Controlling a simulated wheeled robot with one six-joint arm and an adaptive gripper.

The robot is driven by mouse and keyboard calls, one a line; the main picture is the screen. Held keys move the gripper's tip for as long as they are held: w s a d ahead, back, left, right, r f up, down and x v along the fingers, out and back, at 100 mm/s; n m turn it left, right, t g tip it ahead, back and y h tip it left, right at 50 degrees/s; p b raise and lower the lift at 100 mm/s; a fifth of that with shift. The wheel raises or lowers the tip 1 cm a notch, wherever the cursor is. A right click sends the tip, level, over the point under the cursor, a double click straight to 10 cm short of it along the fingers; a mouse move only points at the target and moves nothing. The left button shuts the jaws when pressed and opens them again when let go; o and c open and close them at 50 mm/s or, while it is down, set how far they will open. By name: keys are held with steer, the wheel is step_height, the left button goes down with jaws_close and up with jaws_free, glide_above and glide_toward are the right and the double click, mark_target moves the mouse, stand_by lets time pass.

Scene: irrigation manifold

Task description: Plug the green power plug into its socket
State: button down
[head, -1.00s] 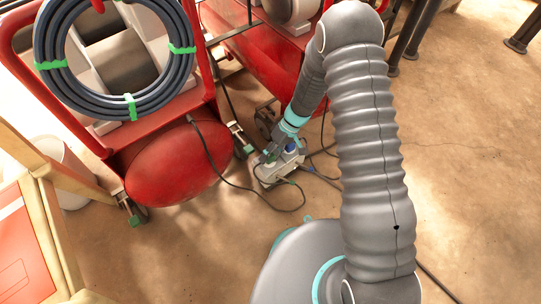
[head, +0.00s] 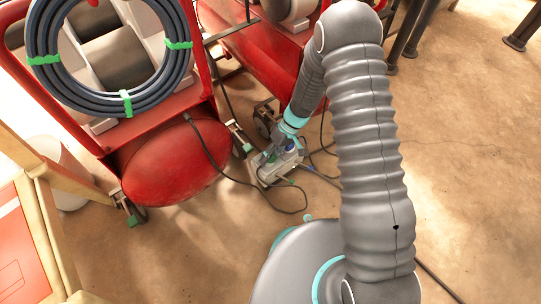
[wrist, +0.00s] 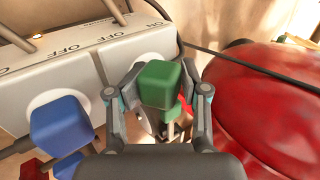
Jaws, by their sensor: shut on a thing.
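The green plug (wrist: 160,84) is a green block held between the two fingers of my gripper (wrist: 158,97), which is shut on it. It sits in front of the right-hand end of a pale grey power strip (wrist: 70,70), over a round white socket partly hidden behind it. I cannot tell whether its pins are in. A blue plug (wrist: 58,125) sits at the round socket to its left. In the head view, my gripper (head: 274,152) is at the power strip (head: 284,166) on the floor, mostly hiding the plug.
A red tank (wrist: 265,95) stands close to the right of the gripper in the wrist view. In the head view, a red cart with a coiled hose (head: 45,75) stands left; the floor (head: 460,170) at right is largely clear.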

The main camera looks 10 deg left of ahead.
steer(key=shift+w+a+f+b, duration=0.15)
steer(key=shift+f+b, duration=0.2)
steer(key=shift+f, duration=0.25)
steer(key=shift+f, duration=0.15)
steer(key=shift+c, duration=1.2)
jaws_free()
steer(key=shift+w+d, duration=0.1)
steer(key=shift+d, duration=0.1)
steer(key=shift+a, duration=0.15)
steer(key=shift+r, duration=0.3)
steer(key=shift+v, duration=3.85)
steer(key=shift+f, duration=0.1)
